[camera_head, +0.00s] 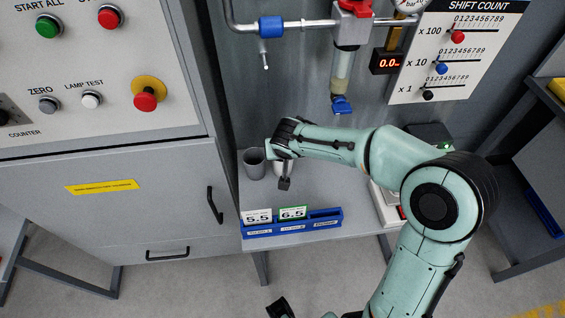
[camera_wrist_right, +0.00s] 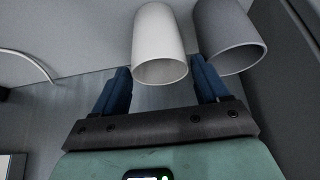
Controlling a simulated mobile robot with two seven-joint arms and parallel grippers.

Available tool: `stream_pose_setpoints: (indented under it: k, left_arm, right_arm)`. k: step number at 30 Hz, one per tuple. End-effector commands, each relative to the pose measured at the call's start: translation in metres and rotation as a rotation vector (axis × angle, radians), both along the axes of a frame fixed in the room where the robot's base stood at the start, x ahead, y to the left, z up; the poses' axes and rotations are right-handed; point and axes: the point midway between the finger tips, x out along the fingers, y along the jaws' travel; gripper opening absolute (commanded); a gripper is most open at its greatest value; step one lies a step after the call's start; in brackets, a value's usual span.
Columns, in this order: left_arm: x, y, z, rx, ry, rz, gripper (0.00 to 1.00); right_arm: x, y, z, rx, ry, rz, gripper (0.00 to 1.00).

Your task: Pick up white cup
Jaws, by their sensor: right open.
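The white cup (camera_wrist_right: 158,42) stands upright in the right wrist view, its rim toward the camera. It is between the lines of the two blue fingers of my right gripper (camera_wrist_right: 162,88), with a gap to each finger. The jaws are open and nothing is gripped. In the head view my right gripper (camera_head: 284,178) is over the table, and the white cup (camera_head: 278,169) is mostly hidden behind it. A dark part at the bottom edge of the head view may be my left gripper (camera_head: 279,308); its jaws cannot be made out.
A grey cup (camera_wrist_right: 228,38) stands close right of the white cup in the wrist view, left of it in the head view (camera_head: 254,164). A blue rack (camera_head: 290,229) with cards 5.5 and 6.5 lies at the front table edge. A control cabinet (camera_head: 110,180) stands left.

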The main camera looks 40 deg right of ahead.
Motion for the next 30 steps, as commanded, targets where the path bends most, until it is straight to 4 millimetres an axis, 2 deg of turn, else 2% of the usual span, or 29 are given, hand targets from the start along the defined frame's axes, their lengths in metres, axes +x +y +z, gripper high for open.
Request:
stream_pose_setpoints:
  k: [5,6,10,11,22,26,30]
  left_arm:
    - [0.000,0.000,0.000,0.000,0.000,0.000,0.43]
    - [0.000,0.000,0.000,0.000,-0.001,0.000,0.43]
    - [0.000,0.000,0.000,0.000,-0.001,0.000,0.43]
    - [0.000,0.000,0.000,0.000,-0.001,0.000,0.43]
    - [0.000,0.000,0.002,0.000,0.000,0.000,0.43]
    - [0.000,0.000,0.005,0.000,0.003,-0.001,0.43]
    - [0.001,0.000,0.011,-0.001,0.004,-0.001,0.43]
  right_arm:
    - [0.001,0.000,0.000,-0.001,-0.002,0.000,0.74]
    - [0.001,0.000,0.000,-0.001,-0.002,0.000,0.71]
    - [0.000,0.000,0.000,-0.001,-0.002,0.000,0.29]
    - [0.000,0.000,0.000,-0.001,-0.002,0.000,0.24]
    - [0.001,0.000,0.007,-0.001,-0.004,0.000,0.24]
    - [0.001,-0.001,0.023,-0.002,-0.005,-0.001,0.24]
    - [0.002,0.000,0.053,-0.002,-0.009,-0.001,0.24]
